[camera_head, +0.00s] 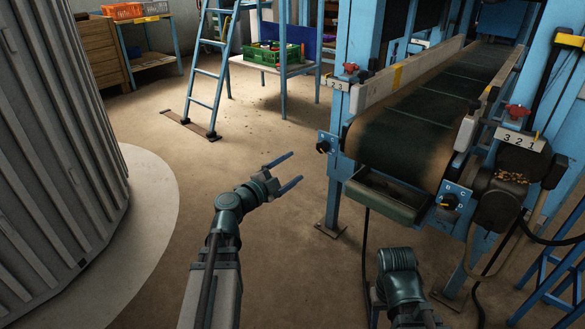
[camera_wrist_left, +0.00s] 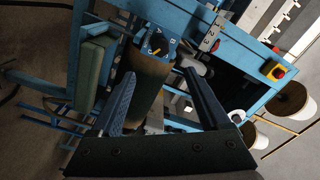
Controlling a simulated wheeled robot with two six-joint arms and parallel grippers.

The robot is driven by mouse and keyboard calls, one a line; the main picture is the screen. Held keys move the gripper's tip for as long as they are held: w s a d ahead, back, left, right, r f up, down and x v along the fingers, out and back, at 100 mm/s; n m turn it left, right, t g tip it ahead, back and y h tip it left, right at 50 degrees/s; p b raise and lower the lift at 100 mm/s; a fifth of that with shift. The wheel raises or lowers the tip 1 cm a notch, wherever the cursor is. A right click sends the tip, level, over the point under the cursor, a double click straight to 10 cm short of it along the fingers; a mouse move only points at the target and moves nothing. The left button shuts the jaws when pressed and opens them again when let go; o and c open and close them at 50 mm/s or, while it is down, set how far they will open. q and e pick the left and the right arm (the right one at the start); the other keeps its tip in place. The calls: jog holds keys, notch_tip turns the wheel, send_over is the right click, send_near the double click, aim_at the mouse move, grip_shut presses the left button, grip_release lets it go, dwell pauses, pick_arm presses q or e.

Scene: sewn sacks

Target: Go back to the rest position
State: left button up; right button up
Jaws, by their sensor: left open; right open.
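My left gripper (camera_head: 296,167) is in the middle of the head view, over the bare floor and left of the conveyor machine. Its two blue fingers are apart with nothing between them. In the left wrist view the same gripper (camera_wrist_left: 160,74) shows its open fingers, with blue machine parts beyond them. My right arm shows only as a dark joint at the bottom of the head view, right of centre. Its gripper is not in the picture.
A conveyor belt (camera_head: 408,135) in a blue frame stands at the right. A ribbed grey cylinder (camera_head: 55,130) stands at the left. A blue ladder (camera_head: 209,75) and a table with a green crate (camera_head: 268,56) are at the back. The middle floor is clear.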

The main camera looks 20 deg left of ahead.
pick_arm(q)
jog(key=s+d+f+n+g+h+p, duration=0.1)
jog(key=s+d+f+g, duration=0.25)
jog(key=d, duration=0.35)
jog(key=s+d+f+g+h, duration=0.1)
jog(key=s+d+f+g, duration=0.1)
jog(key=d+f+g, duration=0.4)
jog(key=s+d+f+n+g+p, duration=0.1)
jog(key=s+d+f+g, duration=0.15)
jog(key=d, duration=0.55)
jog(key=s+f+n+g+y+p, duration=0.1)
jog(key=s+f+n+g+y, duration=0.2)
jog(key=s+n+y, duration=0.3)
jog(key=s+f+n+g+y, duration=0.2)
jog(key=s+f+n+y, duration=0.15)
jog(key=s, duration=0.55)
notch_tip(320, 180, up, 38)
jog(key=p, duration=3.8)
jog(key=shift+w+d+f+n, duration=0.15)
jog(key=shift+d+f+n, duration=0.05)
jog(key=shift+d+n, duration=0.15)
